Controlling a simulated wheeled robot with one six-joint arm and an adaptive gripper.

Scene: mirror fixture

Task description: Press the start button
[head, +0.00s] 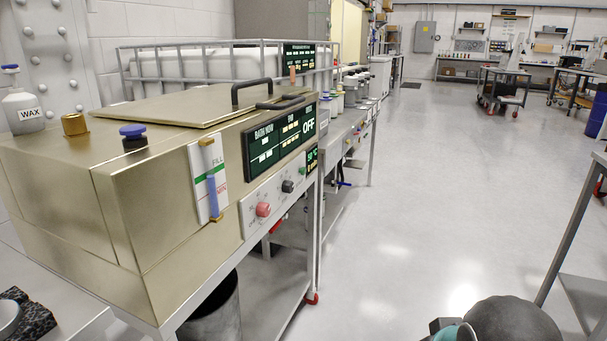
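A brass-coloured bath machine (150,185) stands on a metal bench at the left. Its front has a dark display (283,135) with green and white text, including "OFF". Below the display is a white control panel (275,195) with a red round control (263,209), a black knob (287,186) and a small green control at its right end (302,171). The labels beside them are too small to read, so I cannot tell which is the start button. Dark rounded parts at the bottom right look like my arm. My gripper's fingers are not seen.
A fill gauge (208,180) is on the machine's front, and black handles (252,92) stand on its lid. A WAX bottle (23,105) is at the far left. A dark bin (212,315) stands under the bench. A metal-legged table (572,235) is at the right. The floor between is clear.

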